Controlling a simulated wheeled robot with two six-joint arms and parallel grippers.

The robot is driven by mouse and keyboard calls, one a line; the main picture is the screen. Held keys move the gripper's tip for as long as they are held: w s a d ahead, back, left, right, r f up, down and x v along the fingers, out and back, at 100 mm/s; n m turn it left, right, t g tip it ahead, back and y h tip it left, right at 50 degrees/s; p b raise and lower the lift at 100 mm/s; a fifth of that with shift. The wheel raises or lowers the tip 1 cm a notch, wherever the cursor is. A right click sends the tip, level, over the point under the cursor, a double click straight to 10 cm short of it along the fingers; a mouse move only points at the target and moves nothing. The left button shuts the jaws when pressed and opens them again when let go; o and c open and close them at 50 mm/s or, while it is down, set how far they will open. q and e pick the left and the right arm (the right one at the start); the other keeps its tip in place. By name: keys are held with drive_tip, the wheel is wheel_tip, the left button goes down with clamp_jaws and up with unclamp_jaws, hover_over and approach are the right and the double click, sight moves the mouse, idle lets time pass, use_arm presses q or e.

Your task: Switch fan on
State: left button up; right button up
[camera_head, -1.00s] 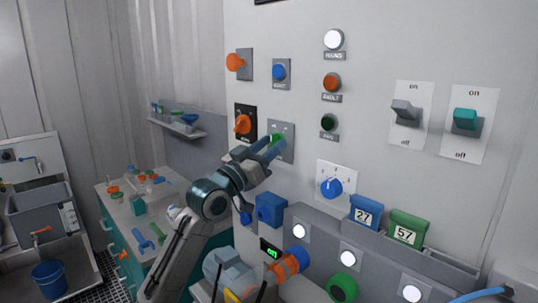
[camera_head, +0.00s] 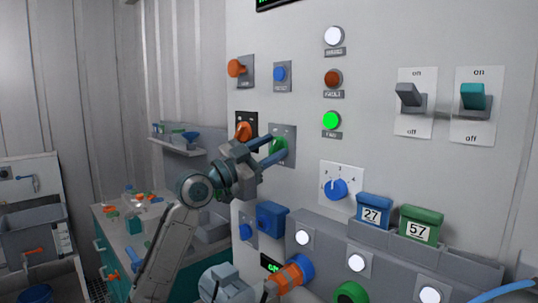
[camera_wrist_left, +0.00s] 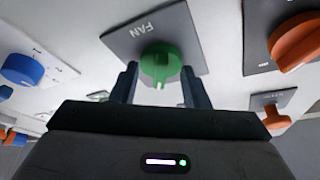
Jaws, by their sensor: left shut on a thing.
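The green fan knob (camera_wrist_left: 160,64) sits on a grey plate marked FAN (camera_wrist_left: 124,38) in the left wrist view. My left gripper (camera_head: 274,146) reaches this plate (camera_head: 288,133) on the wall panel in the head view. In the wrist view its two dark fingers stand on either side of the knob, shut on it. The knob is partly hidden by the fingers in the head view. A round lamp (camera_head: 331,120) on the panel, right of the gripper, glows bright green. My right gripper is not in view.
An orange knob (camera_head: 243,131) is close left of the gripper. A blue rotary dial (camera_head: 336,188) lies below right, near blue (camera_head: 375,209) and green (camera_head: 422,223) numbered boxes. Two on/off levers (camera_head: 410,96) (camera_head: 473,97) are further right.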

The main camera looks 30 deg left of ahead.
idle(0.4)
use_arm(q)
drive_tip(key=o, duration=1)
drive_tip(key=shift+c, duration=0.2)
